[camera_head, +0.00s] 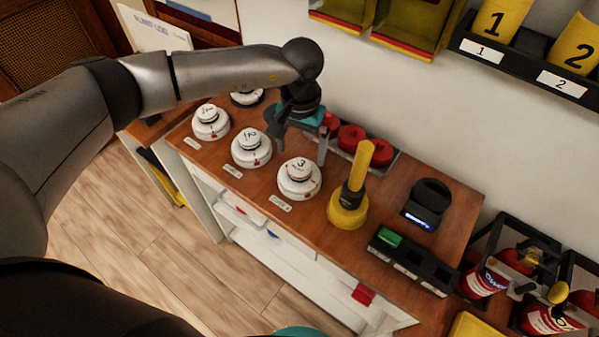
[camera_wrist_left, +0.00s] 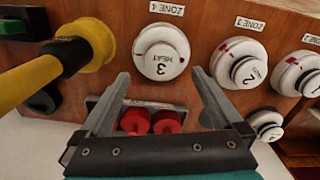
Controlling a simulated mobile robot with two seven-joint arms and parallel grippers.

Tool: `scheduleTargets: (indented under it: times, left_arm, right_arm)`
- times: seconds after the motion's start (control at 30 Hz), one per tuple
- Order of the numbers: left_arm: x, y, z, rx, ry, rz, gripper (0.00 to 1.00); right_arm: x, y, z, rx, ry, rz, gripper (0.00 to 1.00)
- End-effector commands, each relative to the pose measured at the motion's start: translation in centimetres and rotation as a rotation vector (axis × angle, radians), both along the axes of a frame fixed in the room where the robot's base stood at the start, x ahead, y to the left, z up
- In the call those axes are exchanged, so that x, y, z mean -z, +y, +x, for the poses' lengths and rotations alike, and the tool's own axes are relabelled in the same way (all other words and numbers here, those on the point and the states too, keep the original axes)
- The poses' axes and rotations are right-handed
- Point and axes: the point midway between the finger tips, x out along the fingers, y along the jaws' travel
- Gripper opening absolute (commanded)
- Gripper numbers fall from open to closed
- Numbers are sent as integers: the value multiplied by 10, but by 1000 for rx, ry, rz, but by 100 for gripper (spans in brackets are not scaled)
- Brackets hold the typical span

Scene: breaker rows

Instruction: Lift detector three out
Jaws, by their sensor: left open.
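Detector three (camera_head: 299,178) is a round white unit marked 3 on the wooden counter, the nearest of its row to the yellow pole tool. In the left wrist view detector three (camera_wrist_left: 161,52) shows upside down, with "HEAT" beside its number. My left gripper (camera_head: 298,145) is open and empty, just behind detector three in the head view. In the left wrist view the fingertips (camera_wrist_left: 159,76) point toward its edge, one on either side, and are not closed on it.
Detector two (camera_head: 251,148) and another white detector (camera_head: 211,122) continue the row. A yellow pole tool (camera_head: 348,207) stands close to the right of detector three. Red units (camera_head: 365,143) sit in a tray behind. A black device (camera_head: 427,200) and black holder (camera_head: 412,262) are farther right.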

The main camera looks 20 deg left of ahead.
Motion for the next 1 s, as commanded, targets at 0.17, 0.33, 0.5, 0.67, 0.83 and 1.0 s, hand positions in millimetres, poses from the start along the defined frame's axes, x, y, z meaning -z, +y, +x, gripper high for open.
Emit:
scheduleTargets:
  times: [0.17, 0.33, 0.5, 0.67, 0.83, 1.0]
  left_arm:
    - [25, 2, -1, -2, 7, 2, 100]
    - [46, 3, 1, -2, 3, 0, 100]
    - [50, 3, 1, -1, 2, 1, 100]
    - [50, 3, 1, -2, 2, 1, 96]
    - [50, 3, 1, -2, 2, 1, 76]
    - [50, 3, 1, -2, 2, 1, 57]
  right_arm:
    - [-5, 0, 1, 0, -2, 0, 50]
    - [-5, 0, 1, 0, -1, 0, 50]
    - [-5, 0, -1, -1, 1, 0, 50]
    - [-5, 0, -3, -1, 5, 0, 50]
    - [-5, 0, -5, -1, 7, -1, 50]
    - [-4, 0, -5, -1, 8, -1, 50]
